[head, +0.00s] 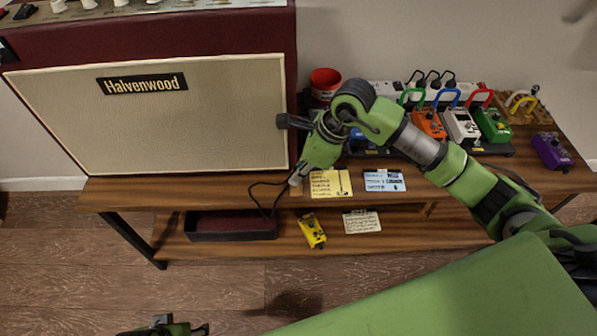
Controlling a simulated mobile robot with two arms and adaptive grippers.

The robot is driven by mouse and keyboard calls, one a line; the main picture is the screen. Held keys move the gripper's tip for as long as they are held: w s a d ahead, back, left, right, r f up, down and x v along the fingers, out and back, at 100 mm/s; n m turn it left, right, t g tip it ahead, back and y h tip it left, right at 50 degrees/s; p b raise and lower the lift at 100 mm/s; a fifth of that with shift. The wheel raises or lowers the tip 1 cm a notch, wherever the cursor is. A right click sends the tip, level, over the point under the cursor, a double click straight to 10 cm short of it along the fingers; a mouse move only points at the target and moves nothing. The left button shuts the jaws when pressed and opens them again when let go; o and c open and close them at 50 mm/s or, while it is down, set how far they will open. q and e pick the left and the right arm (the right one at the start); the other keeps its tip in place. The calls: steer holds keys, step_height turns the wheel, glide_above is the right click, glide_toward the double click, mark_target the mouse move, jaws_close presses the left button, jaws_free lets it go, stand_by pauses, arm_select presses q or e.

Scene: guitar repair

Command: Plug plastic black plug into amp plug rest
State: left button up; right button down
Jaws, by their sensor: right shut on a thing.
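The amp (190,125), dark red with a cream grille marked "Halvenwood", stands on the left of the wooden bench. My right gripper (297,180) is beside the amp's lower right edge, pointing down above the bench front. It is shut on the plug, which is mostly hidden by the fingers. A thin black cable (258,199) loops from there down over the bench edge. I cannot make out the amp plug rest. My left gripper (178,327) shows only in part at the bottom edge, low over the floor, and its jaws are unclear.
Several coloured pedals, such as an orange one (429,122), and a white power strip (388,92) fill the bench's right half. A red cup (325,83) stands behind my arm. Notes (330,184) lie at the front. The lower shelf holds a yellow pedal (312,231) and dark tray (230,226).

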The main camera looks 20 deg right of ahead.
arm_select(q)
steer(key=shift+s+r, duration=0.2)
steer(key=shift+r, duration=0.1)
arm_select(e)
steer(key=shift+f, duration=0.15)
arm_select(q)
steer(key=shift+a+r, duration=0.1)
steer(key=shift+r, duration=0.2)
steer(key=shift+r, duration=0.15)
arm_select(e)
steer(key=shift+f, duration=0.1)
arm_select(q)
steer(key=shift+w+r+b, duration=0.1)
steer(key=shift+r+b, duration=0.2)
arm_select(e)
steer(key=shift+f, duration=0.1)
arm_select(q)
steer(key=shift+r, duration=0.1)
steer(key=shift+r, duration=0.25)
arm_select(e)
steer(key=shift+f, duration=0.1)
arm_select(q)
steer(key=shift+r, duration=0.15)
steer(key=shift+r, duration=0.2)
arm_select(e)
steer(key=shift+f, duration=0.15)
